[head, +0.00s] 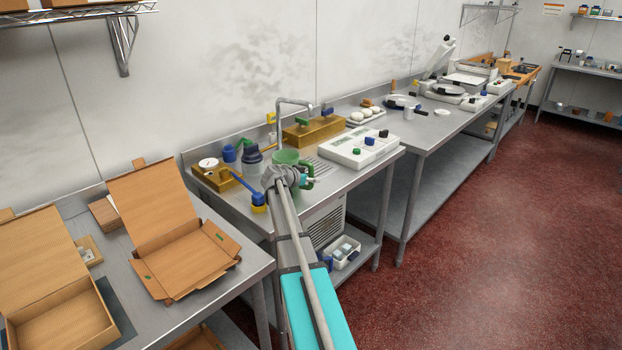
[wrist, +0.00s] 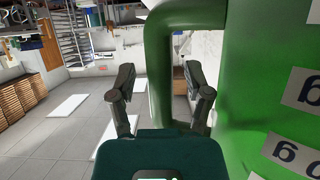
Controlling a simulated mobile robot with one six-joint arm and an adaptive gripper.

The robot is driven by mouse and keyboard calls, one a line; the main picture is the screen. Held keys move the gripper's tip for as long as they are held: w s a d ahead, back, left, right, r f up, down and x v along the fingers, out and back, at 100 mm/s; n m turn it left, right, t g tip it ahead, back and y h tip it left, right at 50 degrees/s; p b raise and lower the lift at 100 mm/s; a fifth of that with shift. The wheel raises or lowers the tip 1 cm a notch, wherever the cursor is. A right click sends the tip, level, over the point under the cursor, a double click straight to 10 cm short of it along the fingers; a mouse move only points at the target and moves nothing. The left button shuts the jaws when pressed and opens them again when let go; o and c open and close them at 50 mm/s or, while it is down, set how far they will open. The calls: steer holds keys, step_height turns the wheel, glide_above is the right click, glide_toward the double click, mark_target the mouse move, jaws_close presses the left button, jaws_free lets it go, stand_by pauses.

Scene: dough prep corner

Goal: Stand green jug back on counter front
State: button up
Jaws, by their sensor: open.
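The green jug (head: 286,157) is on the near steel counter (head: 345,176), partly hidden behind my wrist. Its body looks roughly upright, and its handle (head: 309,170) shows at the right. In the wrist view the jug's labelled green wall (wrist: 250,60) fills the right side. My gripper (wrist: 160,76) is open, with one finger on each side of the jug's vertical handle bar. I see gaps beside the bar, so the fingers do not look closed on it. The jug's base is hidden in the head view.
A white scale-like device (head: 355,148) stands right of the jug. A brass-coloured box (head: 314,131) and a tap (head: 281,115) are behind it. A blue-handled tool (head: 246,186) and a wooden tray (head: 212,176) lie left. An open cardboard box (head: 185,255) is on the left table.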

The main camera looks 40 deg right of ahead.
steer(key=shift+r, duration=0.15)
steer(key=w+p+v, duration=0.1)
steer(key=p+v, duration=0.3)
steer(key=v, duration=0.8)
steer(key=shift+s+p, duration=0.4)
steer(key=shift+s, duration=0.05)
stand_by(0.4)
